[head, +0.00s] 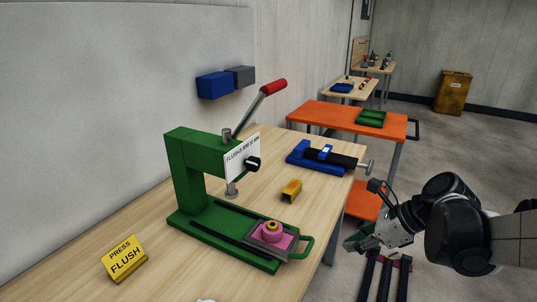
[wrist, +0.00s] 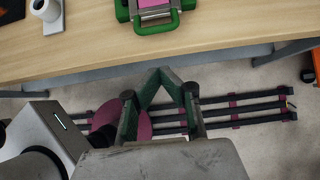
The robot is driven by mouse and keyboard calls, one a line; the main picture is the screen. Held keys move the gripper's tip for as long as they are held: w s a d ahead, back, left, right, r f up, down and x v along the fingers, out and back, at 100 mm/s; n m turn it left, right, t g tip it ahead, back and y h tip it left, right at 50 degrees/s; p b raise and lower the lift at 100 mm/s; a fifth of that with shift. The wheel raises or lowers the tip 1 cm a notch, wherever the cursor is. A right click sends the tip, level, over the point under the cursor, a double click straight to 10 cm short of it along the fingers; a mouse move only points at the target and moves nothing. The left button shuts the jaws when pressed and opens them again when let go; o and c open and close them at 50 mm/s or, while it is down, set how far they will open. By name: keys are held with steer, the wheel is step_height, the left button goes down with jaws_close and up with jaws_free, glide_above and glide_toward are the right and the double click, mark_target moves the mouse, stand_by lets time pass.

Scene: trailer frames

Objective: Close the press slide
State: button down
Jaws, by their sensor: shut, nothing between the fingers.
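The green press (head: 188,180) stands on the wooden bench. Its grey slide (head: 285,250) sits at the front end of the base, out from under the ram (head: 231,188). A pink part with a yellow ring (head: 272,232) sits on the slide. The slide's green loop handle (head: 308,246) points toward the bench's front edge, and the handle also shows in the wrist view (wrist: 156,29). My gripper (head: 350,243) is shut and empty, off the front edge of the bench and apart from the handle. Its closed fingertips show in the wrist view (wrist: 165,72).
A yellow "PRESS FLUSH" sign (head: 125,259) stands left of the press. A yellow block (head: 291,190) and a blue vise (head: 322,157) lie behind the slide. An orange table (head: 350,119) stands beyond. Dark rails (wrist: 235,108) run along the floor below my gripper.

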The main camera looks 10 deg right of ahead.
steer(key=w+a+f, duration=0.4)
steer(key=a+f, duration=0.1)
steer(key=a, duration=0.1)
steer(key=shift+w+b, duration=0.2)
steer(key=shift+b, duration=0.1)
